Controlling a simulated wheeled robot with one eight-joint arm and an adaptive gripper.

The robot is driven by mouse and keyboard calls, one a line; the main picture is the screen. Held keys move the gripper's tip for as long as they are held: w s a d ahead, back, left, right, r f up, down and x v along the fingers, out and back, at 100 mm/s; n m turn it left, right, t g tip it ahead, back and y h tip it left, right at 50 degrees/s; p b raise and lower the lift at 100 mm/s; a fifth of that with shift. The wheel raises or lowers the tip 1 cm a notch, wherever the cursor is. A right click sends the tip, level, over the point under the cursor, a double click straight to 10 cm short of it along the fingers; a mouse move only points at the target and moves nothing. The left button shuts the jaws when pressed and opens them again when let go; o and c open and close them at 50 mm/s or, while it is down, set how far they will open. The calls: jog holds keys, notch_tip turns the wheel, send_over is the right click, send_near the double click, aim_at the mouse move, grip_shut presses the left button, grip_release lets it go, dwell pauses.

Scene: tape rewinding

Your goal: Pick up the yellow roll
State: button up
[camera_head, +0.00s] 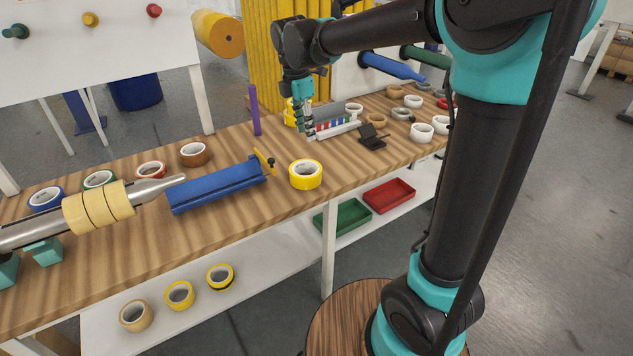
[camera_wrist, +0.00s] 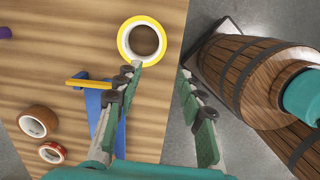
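A yellow roll (camera_head: 306,184) with a pale core lies flat on the wooden table, right of the blue trough. In the wrist view the yellow roll (camera_wrist: 123,45) is ahead of my fingertips, nearer the left one, its open hole facing the camera. My gripper (camera_head: 308,137) is above the table, beyond the roll in the head view. In the wrist view my gripper (camera_wrist: 160,70) has its two fingers spread apart with nothing between them. The left fingertip overlaps the roll's lower edge in the picture; I cannot tell whether they touch.
The blue trough (camera_head: 215,187) with a yellow end piece lies left of the roll. A purple post (camera_head: 255,110) stands behind. A black holder (camera_head: 372,136) and white rolls sit at right. A wooden barrel (camera_wrist: 240,75) is beyond the table edge in the wrist view.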

jog(key=n, duration=0.1)
send_over(313, 175)
jog(key=s, duration=0.1)
jog(key=f, duration=1.1)
jog(key=shift+a+f, duration=0.3)
jog(key=shift+f, duration=0.1)
jog(key=shift+w+d+f, duration=0.1)
jog(key=shift+w+f, duration=0.05)
jog(key=shift+f, duration=0.8)
jog(key=shift+w+d+f, duration=0.1)
jog(key=shift+d+f, duration=0.05)
jog(key=shift+f, duration=0.8)
jog(key=shift+w+d+f, duration=0.1)
jog(key=shift+w+f, duration=0.05)
jog(key=shift+f, duration=0.8)
grip_shut()
